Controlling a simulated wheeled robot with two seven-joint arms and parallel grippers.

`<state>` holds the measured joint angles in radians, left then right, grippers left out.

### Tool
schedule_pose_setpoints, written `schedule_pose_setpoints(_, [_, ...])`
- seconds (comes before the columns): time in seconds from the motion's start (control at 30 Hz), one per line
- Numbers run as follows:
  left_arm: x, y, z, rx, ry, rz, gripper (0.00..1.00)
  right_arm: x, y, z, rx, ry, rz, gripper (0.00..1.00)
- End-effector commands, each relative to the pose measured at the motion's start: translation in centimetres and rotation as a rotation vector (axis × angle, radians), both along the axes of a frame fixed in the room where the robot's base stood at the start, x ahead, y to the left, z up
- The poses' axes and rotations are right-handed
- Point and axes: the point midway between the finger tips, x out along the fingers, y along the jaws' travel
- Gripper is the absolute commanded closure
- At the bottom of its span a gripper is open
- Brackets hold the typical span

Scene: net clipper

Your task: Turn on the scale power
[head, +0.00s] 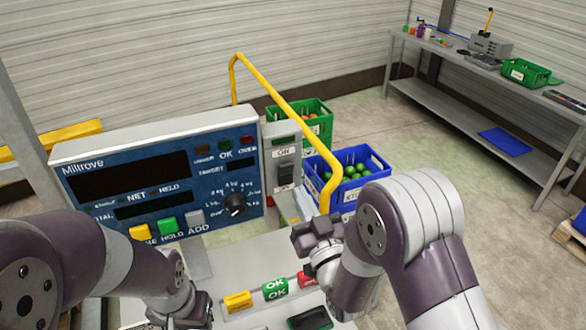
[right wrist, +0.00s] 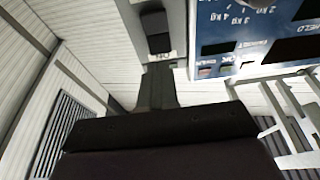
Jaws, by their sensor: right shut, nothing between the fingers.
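The scale's blue panel (head: 160,175) stands at the left in the head view, with black displays that look blank, coloured buttons and a black knob (head: 235,205). A grey switch box at its right side carries a dark rocker switch (head: 286,173) and an "ON" label. My right gripper (head: 308,232) is shut and empty, in front of and below the switch box. In the right wrist view, its closed fingers (right wrist: 158,85) point at the rocker switch (right wrist: 155,30), just short of it in the picture; contact cannot be told. My left gripper (head: 185,315) is low at the bottom, its fingers unclear.
A yellow bent rail (head: 290,110) arches beside the switch box, close to my right arm. Behind it stand a green crate (head: 318,112) and a blue crate (head: 380,162) of produce. Small coloured blocks (head: 275,288) sit on the light worktop. A grey bench (head: 480,85) is far right.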

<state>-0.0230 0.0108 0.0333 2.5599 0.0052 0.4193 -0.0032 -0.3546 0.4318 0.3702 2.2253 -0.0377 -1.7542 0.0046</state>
Motion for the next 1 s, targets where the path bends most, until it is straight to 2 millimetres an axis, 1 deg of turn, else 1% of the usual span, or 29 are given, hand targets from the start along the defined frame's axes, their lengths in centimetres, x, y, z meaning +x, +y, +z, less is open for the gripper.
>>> schedule_pose_setpoints(0.03, [0.0, 0.0, 1.1, 0.000, 0.000, 0.000, 0.57, 0.9, 0.4, 0.8, 0.000, 0.000, 0.000, 1.00])
schedule_pose_setpoints(0.1, [0.0, 0.0, 1.9, 0.000, 0.000, 0.000, 0.57, 2.0, 0.8, 1.2, 0.000, 0.001, 0.000, 1.00])
schedule_pose_setpoints(0.2, [0.0, 0.0, 2.6, 0.000, 0.000, 0.000, 0.57, 3.3, 1.3, 1.5, 0.000, 0.001, 0.000, 1.00])
schedule_pose_setpoints(0.3, [0.0, 0.0, 3.0, 0.000, 0.000, 0.000, 0.57, 4.1, 1.7, 1.6, -0.001, 0.002, 0.000, 1.00])
schedule_pose_setpoints(0.43, [0.0, 0.0, 3.1, 0.000, 0.000, 0.000, 0.57, 4.5, 1.9, 1.5, 0.000, 0.001, 0.000, 1.00])
schedule_pose_setpoints(0.7, [0.0, 0.0, 3.1, 0.000, 0.000, 0.000, 0.57, 4.6, 1.9, 1.5, 0.000, 0.001, -0.001, 1.00])
schedule_pose_setpoints(0.77, [0.0, 0.0, 3.3, 0.000, 0.000, 0.000, 0.57, 4.7, 1.9, 1.7, -0.003, 0.008, -0.001, 1.00])
schedule_pose_setpoints(0.83, [0.0, 0.0, 4.1, 0.000, 0.001, 0.000, 0.57, 5.0, 2.1, 2.4, -0.018, 0.044, -0.001, 1.00])
schedule_pose_setpoints(0.9, [0.0, 0.0, 3.7, 0.000, 0.000, 0.000, 0.57, 5.0, 2.1, 1.7, -0.021, 0.052, -0.001, 1.00])
schedule_pose_setpoints(1.0, [0.0, 0.0, 3.6, 0.000, 0.000, 0.000, 0.57, 5.0, 2.0, 1.8, -0.021, 0.051, -0.001, 1.00])
